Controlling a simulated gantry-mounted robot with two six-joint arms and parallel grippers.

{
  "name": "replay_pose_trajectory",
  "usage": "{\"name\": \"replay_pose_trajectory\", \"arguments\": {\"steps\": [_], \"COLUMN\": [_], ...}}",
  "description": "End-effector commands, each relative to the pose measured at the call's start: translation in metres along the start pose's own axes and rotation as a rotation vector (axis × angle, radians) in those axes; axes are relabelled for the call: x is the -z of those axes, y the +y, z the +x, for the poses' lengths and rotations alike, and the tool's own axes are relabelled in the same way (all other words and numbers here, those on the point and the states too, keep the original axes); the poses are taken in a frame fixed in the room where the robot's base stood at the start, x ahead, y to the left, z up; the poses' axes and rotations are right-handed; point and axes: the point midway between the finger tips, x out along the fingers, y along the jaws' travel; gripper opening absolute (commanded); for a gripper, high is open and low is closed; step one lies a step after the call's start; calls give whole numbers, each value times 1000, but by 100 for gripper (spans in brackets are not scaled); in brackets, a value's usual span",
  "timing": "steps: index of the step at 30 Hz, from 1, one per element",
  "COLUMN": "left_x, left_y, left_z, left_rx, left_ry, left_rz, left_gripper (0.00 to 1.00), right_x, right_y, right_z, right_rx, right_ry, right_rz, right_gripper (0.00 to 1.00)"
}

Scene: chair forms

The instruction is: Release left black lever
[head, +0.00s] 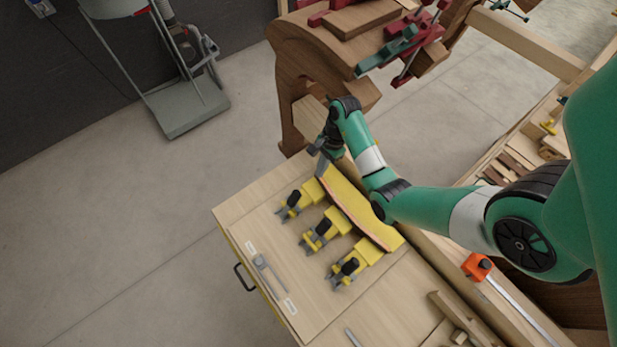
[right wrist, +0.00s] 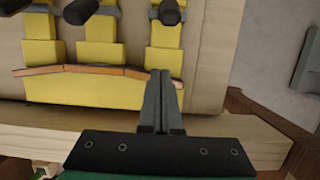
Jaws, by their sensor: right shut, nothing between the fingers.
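Three yellow toggle clamps with black levers stand in a row on the wooden bench beside a curved yellow form (head: 355,207). The left black lever (head: 294,199) is at the far end of the row; the middle lever (head: 323,227) and right lever (head: 349,266) follow. In the right wrist view the lever nearest my fingers (right wrist: 172,12) is cut by the top edge. My right gripper (head: 321,168) is shut and empty, by the form's far left end, apart from the left lever. Its fingertips show together in the wrist view (right wrist: 160,75). My left gripper is out of view.
A small grey metal tool (head: 265,268) lies on the bench (head: 240,220) between two white labels. A wooden frame with red and green clamps (head: 405,50) stands beyond it. An orange clamp (head: 477,266) is at the right.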

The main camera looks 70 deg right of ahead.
Motion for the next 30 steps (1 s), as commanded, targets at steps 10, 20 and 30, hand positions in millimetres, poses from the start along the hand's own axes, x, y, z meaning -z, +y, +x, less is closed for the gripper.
{"name": "replay_pose_trajectory", "arguments": {"steps": [10,20,30], "left_x": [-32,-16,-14], "left_y": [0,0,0], "left_z": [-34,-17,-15], "left_rx": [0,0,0], "left_ry": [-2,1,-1], "left_rz": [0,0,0], "left_gripper": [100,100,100], "right_x": [0,-28,-38], "right_y": [1,0,0], "right_z": [66,82,83], "right_rx": [-6,-1,0], "right_ry": [-1,0,0], "right_rz": [-2,-5,-2], "right_gripper": [0,0,0]}}
